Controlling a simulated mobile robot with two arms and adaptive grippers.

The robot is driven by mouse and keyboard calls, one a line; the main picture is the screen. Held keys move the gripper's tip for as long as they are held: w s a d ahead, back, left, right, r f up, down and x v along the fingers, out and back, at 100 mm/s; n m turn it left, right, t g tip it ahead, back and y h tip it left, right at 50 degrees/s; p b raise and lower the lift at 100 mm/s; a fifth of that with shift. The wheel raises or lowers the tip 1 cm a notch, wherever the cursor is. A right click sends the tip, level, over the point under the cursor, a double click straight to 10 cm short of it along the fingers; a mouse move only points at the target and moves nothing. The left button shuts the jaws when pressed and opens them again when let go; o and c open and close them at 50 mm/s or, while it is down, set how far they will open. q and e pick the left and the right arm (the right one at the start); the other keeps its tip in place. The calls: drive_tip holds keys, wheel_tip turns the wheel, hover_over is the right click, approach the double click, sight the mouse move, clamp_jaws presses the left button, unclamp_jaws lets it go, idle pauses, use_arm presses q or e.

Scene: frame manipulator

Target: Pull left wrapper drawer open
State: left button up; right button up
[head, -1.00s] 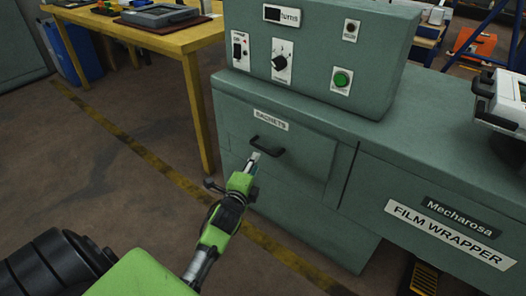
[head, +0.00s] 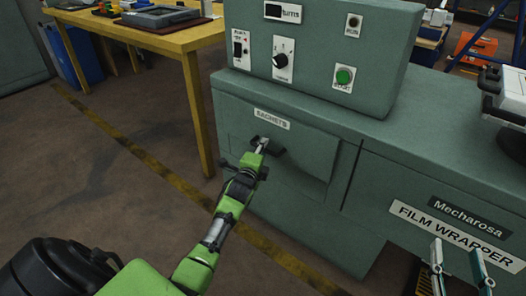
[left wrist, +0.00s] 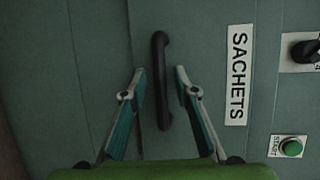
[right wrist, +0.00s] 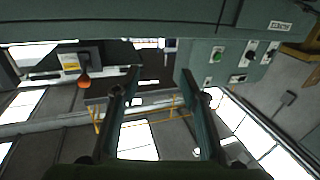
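The left drawer (head: 299,158) of the green wrapper machine bears a "SACHETS" label (head: 271,119) and looks shut. Its black bar handle (head: 277,149) is partly hidden behind my left gripper (head: 262,146) in the head view. In the left wrist view the handle (left wrist: 161,75) stands between the two open fingertips of my left gripper (left wrist: 158,80), with a gap on each side. My right gripper (head: 460,248) is open and empty at the lower right of the head view, in front of the "FILM WRAPPER" label (head: 456,235). It also shows open in the right wrist view (right wrist: 158,75).
A control box (head: 318,60) with a knob and green button stands on the machine top. A yellow table (head: 150,42) with trays is at the back left. A white device (head: 505,95) sits on the machine at right.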

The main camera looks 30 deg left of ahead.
use_arm(q)
drive_tip(key=shift+w, duration=0.2)
use_arm(e)
drive_tip(key=shift+r, duration=0.35)
use_arm(q)
clamp_jaws()
